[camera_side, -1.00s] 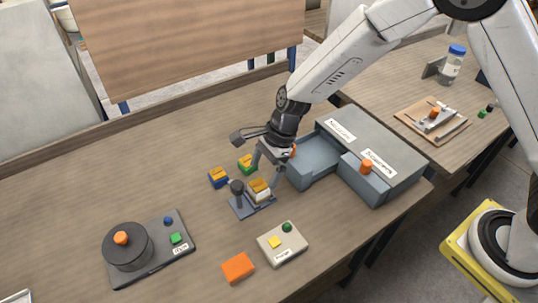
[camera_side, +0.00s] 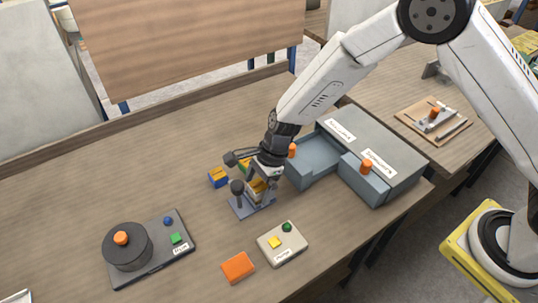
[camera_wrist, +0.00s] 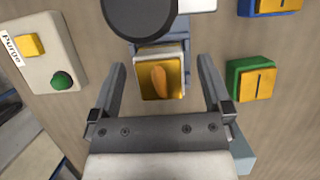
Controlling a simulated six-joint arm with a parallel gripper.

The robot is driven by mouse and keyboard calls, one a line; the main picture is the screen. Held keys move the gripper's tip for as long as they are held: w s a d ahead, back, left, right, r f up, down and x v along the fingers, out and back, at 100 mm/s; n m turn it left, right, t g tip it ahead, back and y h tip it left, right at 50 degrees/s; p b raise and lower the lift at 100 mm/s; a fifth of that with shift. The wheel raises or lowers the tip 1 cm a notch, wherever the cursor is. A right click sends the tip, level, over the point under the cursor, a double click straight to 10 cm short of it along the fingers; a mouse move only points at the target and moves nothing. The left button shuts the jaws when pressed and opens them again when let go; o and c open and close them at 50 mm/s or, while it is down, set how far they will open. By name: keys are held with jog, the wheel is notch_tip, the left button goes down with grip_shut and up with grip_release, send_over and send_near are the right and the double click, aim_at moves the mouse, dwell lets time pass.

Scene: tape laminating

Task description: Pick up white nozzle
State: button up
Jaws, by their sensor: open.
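The white nozzle (camera_wrist: 147,92) is a white block with a gold top. It sits on the small grey-blue holder (camera_side: 240,210), beside the dark round-topped post (camera_side: 237,187). In the side view my gripper (camera_side: 260,188) is low over the holder and partly hides the nozzle. In the wrist view my gripper (camera_wrist: 160,66) is open, with one finger on each side of the nozzle and a gap on both sides.
A blue nozzle (camera_side: 218,178) and a green nozzle (camera_wrist: 235,85) stand close by. The dark post head (camera_wrist: 140,12) is right beside the white nozzle. A grey drawer box (camera_side: 375,140) has one drawer open nearby. The Purge box (camera_side: 282,246) and an orange block (camera_side: 238,268) lie in front.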

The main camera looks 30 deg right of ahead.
grip_shut()
jog(key=shift+r, duration=0.15)
dwell(0.4)
jog(key=shift+r, duration=0.95)
jog(key=s+d+r, duration=0.2)
jog(key=s+r, duration=0.3)
jog(key=s, duration=0.1)
jog(key=s+d+r, duration=0.3)
jog(key=s+r, duration=0.2)
jog(key=s, duration=0.1)
jog(key=shift+s+d+r, duration=0.35)
jog(key=shift+s+r, duration=0.05)
jog(key=shift+w, duration=0.1)
